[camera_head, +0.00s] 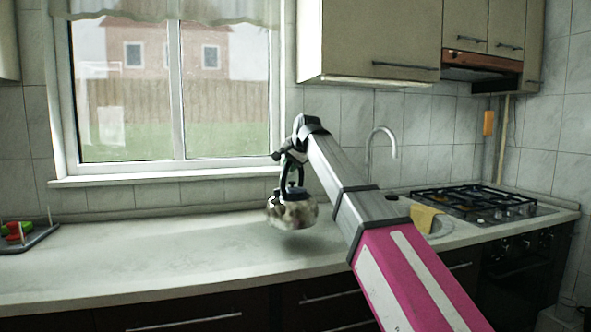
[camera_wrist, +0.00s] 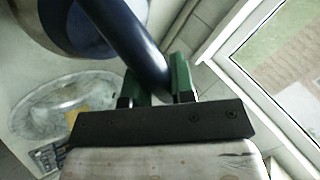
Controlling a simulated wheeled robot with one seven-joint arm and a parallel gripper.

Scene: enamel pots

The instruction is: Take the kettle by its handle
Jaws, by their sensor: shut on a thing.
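The kettle (camera_head: 291,212) has a shiny mottled metal body, a dark blue lid and a dark arched handle. It hangs above the counter, with a shadow below it. My gripper (camera_head: 290,157) is at the top of the handle, and the arm partly covers that spot. In the wrist view, the green fingertips of my gripper (camera_wrist: 160,85) are shut on the dark blue handle (camera_wrist: 138,48), one on each side. Part of the kettle's body and blue lid (camera_wrist: 85,25) shows at the top left of the wrist view.
The light counter (camera_head: 130,262) is mostly clear. A tray (camera_head: 35,238) with red and green items stands at the far left. The sink with its tap (camera_head: 388,140) and a yellow cloth (camera_head: 427,217) are to the right, then the gas hob (camera_head: 470,202). The window (camera_head: 170,100) is behind.

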